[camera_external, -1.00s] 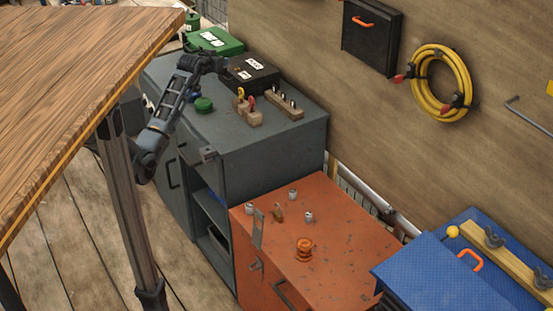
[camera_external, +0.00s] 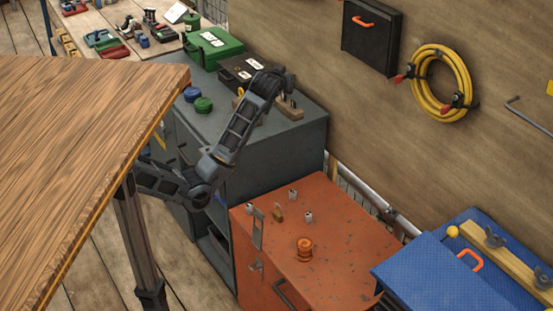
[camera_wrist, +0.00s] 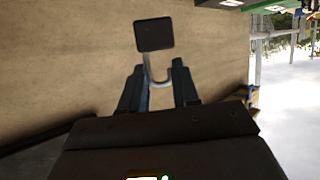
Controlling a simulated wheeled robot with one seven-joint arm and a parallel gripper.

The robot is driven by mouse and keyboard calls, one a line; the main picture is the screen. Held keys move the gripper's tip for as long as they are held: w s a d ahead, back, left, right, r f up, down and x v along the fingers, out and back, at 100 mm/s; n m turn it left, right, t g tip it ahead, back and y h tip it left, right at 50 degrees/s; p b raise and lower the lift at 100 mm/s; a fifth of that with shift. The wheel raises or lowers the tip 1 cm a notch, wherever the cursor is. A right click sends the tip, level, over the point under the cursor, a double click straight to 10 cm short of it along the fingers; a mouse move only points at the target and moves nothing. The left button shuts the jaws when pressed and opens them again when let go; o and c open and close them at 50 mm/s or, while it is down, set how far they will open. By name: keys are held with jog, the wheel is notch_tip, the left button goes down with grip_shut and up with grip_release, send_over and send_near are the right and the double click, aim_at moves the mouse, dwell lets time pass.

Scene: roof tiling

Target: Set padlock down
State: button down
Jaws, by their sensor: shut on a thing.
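In the wrist view, my gripper (camera_wrist: 158,88) is shut on a curved pale metal bar. The bar joins a dark square body (camera_wrist: 154,33) beyond the fingertips, and together they look like a padlock with its shackle open. In the external view, the end of my arm (camera_external: 278,82) is above the back of the grey cabinet (camera_external: 270,140), in front of the black case. The fingertips and the held padlock cannot be made out there. A small brass padlock-like piece (camera_external: 278,213) stands on the orange cabinet (camera_external: 345,225).
An orange spool-like piece (camera_external: 305,250) and several small metal cylinders sit on the orange cabinet, with bare surface around them. Black (camera_external: 238,72) and green (camera_external: 213,45) cases, and blue and green round pieces, occupy the grey cabinet. A wooden tabletop (camera_external: 80,140) fills the left foreground.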

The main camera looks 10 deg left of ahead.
jog(key=s+d+n+y+b, duration=0.1)
jog(key=s+d+b, duration=0.4)
jog(key=s+d, duration=0.45)
jog(key=s+d+n+y+b, duration=0.25)
jog(key=s+b, duration=0.95)
jog(key=s, duration=1.8)
notch_tip(320, 180, down, 25)
jog(key=shift+y, duration=0.35)
jog(key=shift+w+a+f+b, duration=0.8)
jog(key=shift+w+a+f, duration=0.05)
jog(key=shift+w+f, duration=0.9)
jog(key=shift+w+a+f+b, duration=0.75)
jog(key=shift+w+a+f, duration=0.05)
jog(key=shift+w+f, duration=0.95)
jog(key=shift+w+a+f+b, duration=0.85)
jog(key=shift+w+f, duration=0.8)
jog(key=shift+f, duration=0.15)
jog(key=shift+f, duration=0.2)
jog(key=c, duration=0.8)
grip_release()
